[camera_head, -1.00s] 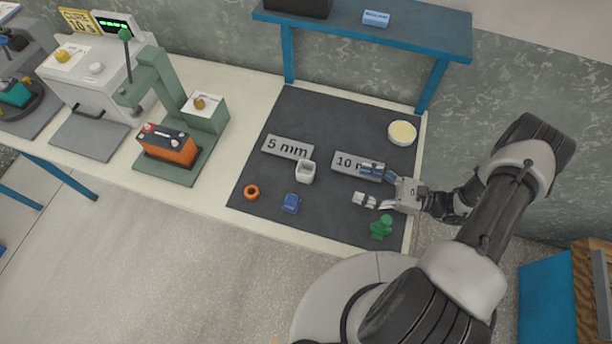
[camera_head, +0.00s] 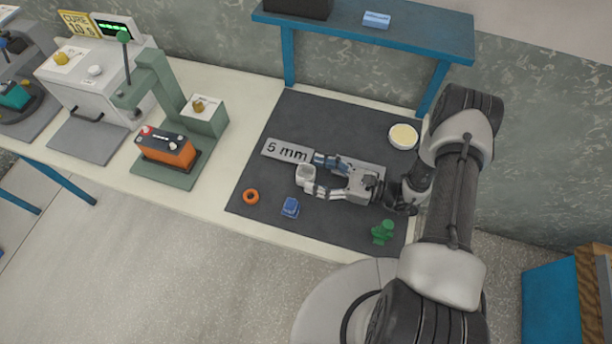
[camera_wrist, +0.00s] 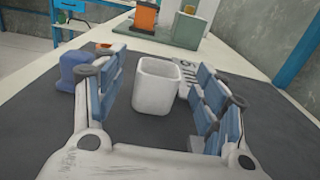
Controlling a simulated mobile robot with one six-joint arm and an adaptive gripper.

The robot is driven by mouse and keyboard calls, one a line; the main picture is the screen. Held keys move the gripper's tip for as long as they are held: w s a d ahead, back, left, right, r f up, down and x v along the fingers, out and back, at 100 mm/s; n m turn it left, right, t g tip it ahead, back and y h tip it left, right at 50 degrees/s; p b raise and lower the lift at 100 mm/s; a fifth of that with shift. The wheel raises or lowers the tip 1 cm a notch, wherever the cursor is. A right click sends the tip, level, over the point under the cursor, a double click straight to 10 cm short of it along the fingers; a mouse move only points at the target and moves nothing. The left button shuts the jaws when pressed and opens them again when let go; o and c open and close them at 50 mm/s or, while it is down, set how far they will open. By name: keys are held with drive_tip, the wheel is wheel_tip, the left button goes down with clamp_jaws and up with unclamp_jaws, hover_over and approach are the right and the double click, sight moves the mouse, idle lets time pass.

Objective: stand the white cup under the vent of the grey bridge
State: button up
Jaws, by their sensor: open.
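In the wrist view the cup (camera_wrist: 157,86) sits between the two open fingers, with a gap visible on each side. I cannot pick out a grey bridge with a vent for certain. A light grey machine (camera_head: 92,82) with a "CURE 10 s" sign stands at the left, and a grey-green press-like frame (camera_head: 165,85) stands beside it.
An orange ring (camera_head: 251,196), blue block (camera_head: 290,207), green piece (camera_head: 382,232) and round cream-topped dish (camera_head: 403,136) lie around. A blue shelf (camera_head: 420,36) stands behind.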

sight(306, 171)
drive_tip(key=x, duration=0.3)
drive_tip(key=shift+w+a, duration=0.1)
drive_tip(key=shift+a, duration=0.25)
drive_tip(key=c, duration=1.1)
drive_tip(key=shift+o, duration=0.2)
drive_tip(key=shift+r, duration=0.1)
